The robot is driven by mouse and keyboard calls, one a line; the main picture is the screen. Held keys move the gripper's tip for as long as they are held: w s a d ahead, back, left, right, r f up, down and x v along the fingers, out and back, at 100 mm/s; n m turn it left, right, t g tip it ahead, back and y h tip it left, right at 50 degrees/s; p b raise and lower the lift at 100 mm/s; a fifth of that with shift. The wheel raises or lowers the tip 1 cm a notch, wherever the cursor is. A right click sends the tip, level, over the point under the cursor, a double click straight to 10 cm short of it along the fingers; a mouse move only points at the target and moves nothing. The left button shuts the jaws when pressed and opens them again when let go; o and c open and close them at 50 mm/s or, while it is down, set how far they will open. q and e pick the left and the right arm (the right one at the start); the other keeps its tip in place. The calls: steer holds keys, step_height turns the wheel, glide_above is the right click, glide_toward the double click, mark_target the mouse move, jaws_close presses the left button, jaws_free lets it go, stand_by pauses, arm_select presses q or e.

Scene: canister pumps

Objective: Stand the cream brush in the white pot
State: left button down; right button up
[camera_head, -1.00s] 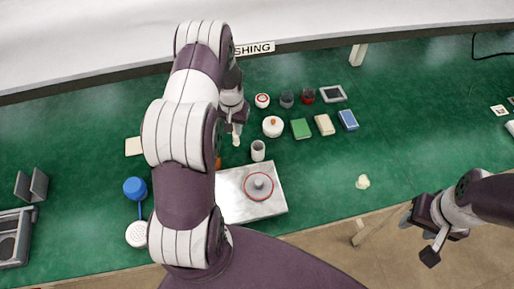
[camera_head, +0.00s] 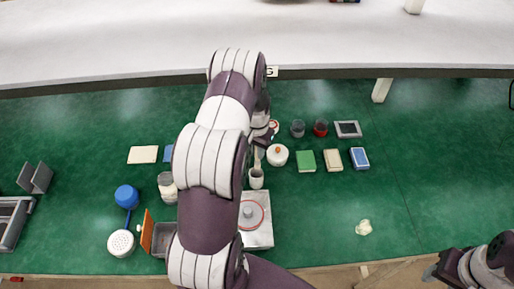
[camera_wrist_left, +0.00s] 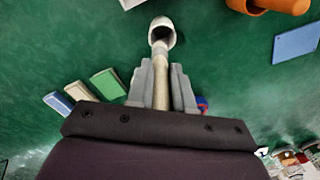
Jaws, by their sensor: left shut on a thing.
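The white pot (camera_head: 256,181) is a small pale cup standing on the green bench, just behind the metal tray. My left gripper (camera_head: 262,143) is above and behind it, shut on the cream brush (camera_head: 257,161). The brush points down at the pot's mouth. In the left wrist view the brush (camera_wrist_left: 176,88) runs between the two grey fingers (camera_wrist_left: 161,84), and its far end overlaps the dark mouth of the pot (camera_wrist_left: 162,28). I cannot tell how far inside that end is. My right gripper (camera_head: 434,272) is at the lower right, partly cut off, away from these things.
A round white lidded pot (camera_head: 278,155) stands close right of the brush. Green (camera_head: 306,161), cream (camera_head: 333,160) and blue (camera_head: 359,158) blocks lie farther right. A metal tray (camera_head: 260,236) with a round lidded item is in front. The bench at right is mostly clear.

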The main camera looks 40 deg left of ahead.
mark_target(256, 168)
arm_select(q)
steer(key=shift+s+a+f+b, duration=0.15)
steer(key=shift+f+b, duration=0.15)
steer(key=shift+f, duration=0.3)
steer(key=shift+s+a+f+b, duration=0.15)
steer(key=shift+f+b, duration=0.15)
steer(key=shift+f, duration=0.25)
steer(key=f+b, duration=0.1)
steer(key=f, duration=0.1)
steer(key=f+b, duration=0.1)
steer(key=shift+w+d+f+b, duration=0.15)
steer(key=shift+w+f+b, duration=0.05)
steer(key=shift+f+b, duration=0.2)
steer(key=shift+s+f+b, duration=0.1)
steer(key=shift+f+b, duration=0.35)
steer(key=shift+f, duration=0.25)
steer(key=c, duration=0.9)
jaws_free()
step_height(256, 168, up, 13)
steer(key=shift+f+b, duration=0.15)
steer(key=shift+b, duration=1.1)
